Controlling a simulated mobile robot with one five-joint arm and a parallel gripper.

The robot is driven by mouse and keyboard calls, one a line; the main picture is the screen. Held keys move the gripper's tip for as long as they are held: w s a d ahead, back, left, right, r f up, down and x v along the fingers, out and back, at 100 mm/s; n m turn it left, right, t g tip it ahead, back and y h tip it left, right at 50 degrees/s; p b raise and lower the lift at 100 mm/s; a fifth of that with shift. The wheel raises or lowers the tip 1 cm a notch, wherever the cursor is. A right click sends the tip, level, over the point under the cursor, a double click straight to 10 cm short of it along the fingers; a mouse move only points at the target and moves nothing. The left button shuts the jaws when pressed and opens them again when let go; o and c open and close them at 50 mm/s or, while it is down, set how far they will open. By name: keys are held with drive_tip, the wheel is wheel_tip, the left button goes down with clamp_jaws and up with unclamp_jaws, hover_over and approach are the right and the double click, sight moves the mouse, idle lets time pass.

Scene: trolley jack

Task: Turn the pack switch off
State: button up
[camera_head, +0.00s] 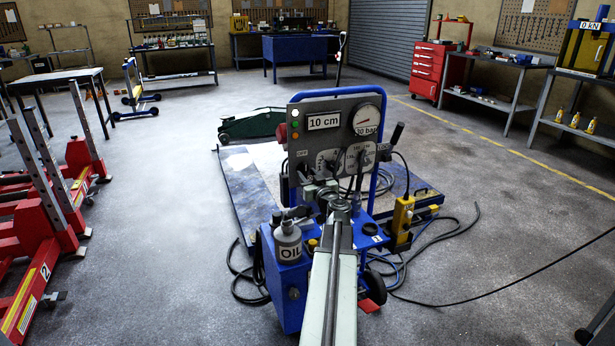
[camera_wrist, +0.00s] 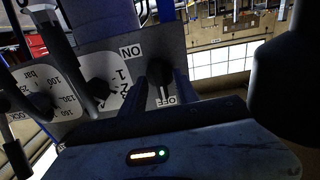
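The pack's grey control panel (camera_head: 318,122) stands upright on a blue trolley in the head view. In the wrist view the panel (camera_wrist: 112,60) appears upside down and close, with ON and OFF labels. A black switch lever (camera_wrist: 160,74) lies between those labels, its stem close to OFF; its exact position is unclear. My gripper (camera_head: 333,192) is in front of the panel's lower part. In the wrist view dark finger shapes (camera_wrist: 140,100) reach toward the lever; I cannot tell whether they touch it or how far apart they are.
A numbered selector knob (camera_wrist: 97,92) sits beside the switch. An oil bottle (camera_head: 288,241) stands on the trolley, and a yellow pendant (camera_head: 402,219) hangs at its right. Hoses lie on the floor around it. Red lifting columns (camera_head: 45,225) stand at left; the right floor is mostly clear.

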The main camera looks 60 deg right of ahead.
drive_tip(key=v, duration=0.7)
drive_tip(key=shift+s+a, duration=0.25)
drive_tip(key=shift+s, duration=0.05)
